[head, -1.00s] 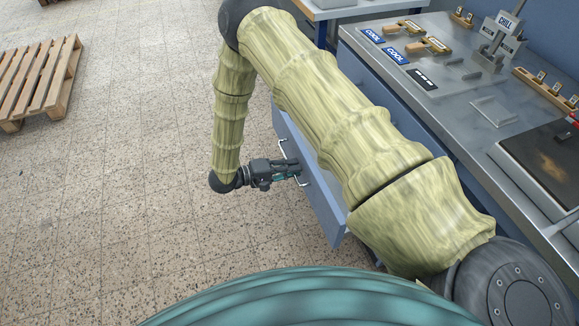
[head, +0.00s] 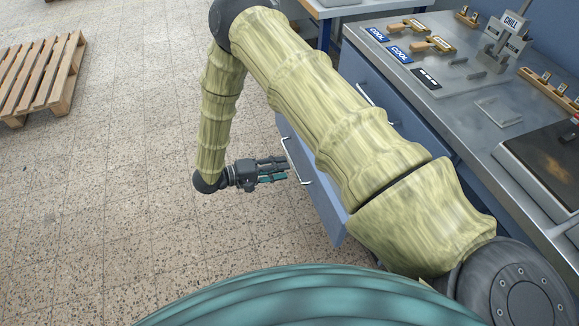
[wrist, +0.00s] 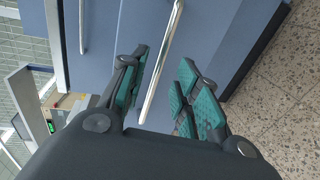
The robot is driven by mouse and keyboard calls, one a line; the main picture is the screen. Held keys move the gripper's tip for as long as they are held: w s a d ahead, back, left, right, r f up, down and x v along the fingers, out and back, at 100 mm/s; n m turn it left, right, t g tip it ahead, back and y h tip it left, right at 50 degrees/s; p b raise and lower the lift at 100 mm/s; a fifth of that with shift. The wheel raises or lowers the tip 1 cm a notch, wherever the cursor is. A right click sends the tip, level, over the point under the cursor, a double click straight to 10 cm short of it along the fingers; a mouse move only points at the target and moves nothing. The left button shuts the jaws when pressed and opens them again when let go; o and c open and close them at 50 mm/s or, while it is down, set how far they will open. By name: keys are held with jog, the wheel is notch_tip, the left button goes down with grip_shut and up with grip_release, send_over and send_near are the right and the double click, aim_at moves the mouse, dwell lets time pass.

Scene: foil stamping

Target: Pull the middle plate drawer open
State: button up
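A blue drawer front (head: 322,205) stands out from the bench cabinet in the head view, pulled open. My arm hides much of the drawer behind it. Its silver bar handle (head: 297,162) is on the front; in the wrist view the handle (wrist: 164,62) runs between my finger pads in the picture. My gripper (head: 285,169) is open and empty, its fingertips just left of the handle in the head view. The teal pads (wrist: 160,85) are spread apart in the wrist view, with no contact on the handle visible.
Another drawer handle (head: 374,98) shows on the cabinet farther back. The metal bench top (head: 450,108) holds COOL signs, wooden-handled tools and a CHILL stand. A wooden pallet (head: 42,78) lies at the far left. The tiled floor left of the drawer is clear.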

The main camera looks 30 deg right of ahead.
jog(key=s+v, duration=0.1)
jog(key=v, duration=0.5)
jog(key=shift+w+a, duration=0.35)
jog(key=shift+w, duration=0.2)
